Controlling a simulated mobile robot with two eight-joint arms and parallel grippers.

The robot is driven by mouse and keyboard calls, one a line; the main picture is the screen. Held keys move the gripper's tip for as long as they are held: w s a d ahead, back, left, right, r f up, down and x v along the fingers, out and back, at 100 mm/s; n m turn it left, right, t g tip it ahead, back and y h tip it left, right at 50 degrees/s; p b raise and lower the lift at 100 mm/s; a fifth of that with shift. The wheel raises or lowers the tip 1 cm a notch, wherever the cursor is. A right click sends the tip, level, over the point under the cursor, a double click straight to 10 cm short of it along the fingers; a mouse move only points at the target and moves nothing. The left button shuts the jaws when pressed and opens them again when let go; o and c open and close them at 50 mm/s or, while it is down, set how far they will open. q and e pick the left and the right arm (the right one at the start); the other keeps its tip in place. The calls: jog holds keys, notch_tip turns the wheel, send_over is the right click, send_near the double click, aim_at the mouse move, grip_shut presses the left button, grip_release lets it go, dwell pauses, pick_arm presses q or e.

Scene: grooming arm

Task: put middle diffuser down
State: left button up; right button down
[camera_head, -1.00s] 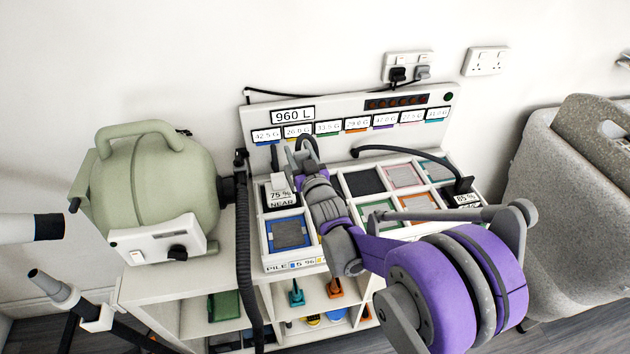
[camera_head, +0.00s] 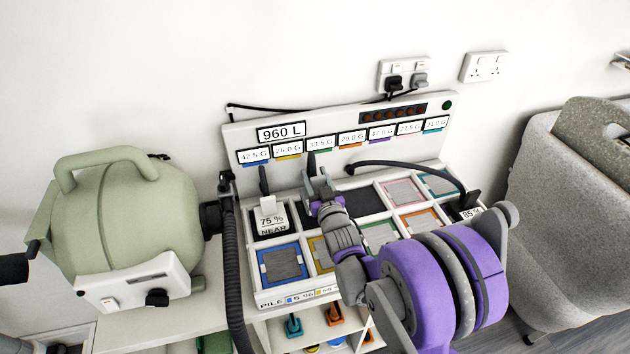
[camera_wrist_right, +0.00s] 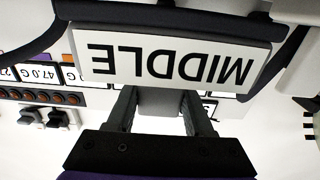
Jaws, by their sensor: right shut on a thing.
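My right gripper (camera_head: 318,190) is shut on the middle diffuser. In the right wrist view its white label plate (camera_wrist_right: 170,62) reads MIDDLE, upside down, in front of the gripper fingers (camera_wrist_right: 160,112). In the head view the gripper is over the back row of the panel's compartments, right of the near diffuser (camera_head: 268,212). The held diffuser is mostly hidden there, and I cannot tell whether it touches the panel. The compartmented panel (camera_head: 300,292) sits on a white cabinet.
The near diffuser, marked 75 %, stands close left of my gripper. Another diffuser (camera_head: 470,212), marked 85 %, stands at the right end. A green blower (camera_head: 125,225) with a black hose (camera_head: 230,270) is at left. A black cable (camera_head: 405,165) arches over the compartments.

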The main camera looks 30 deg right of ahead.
jog(key=shift+f, duration=0.4)
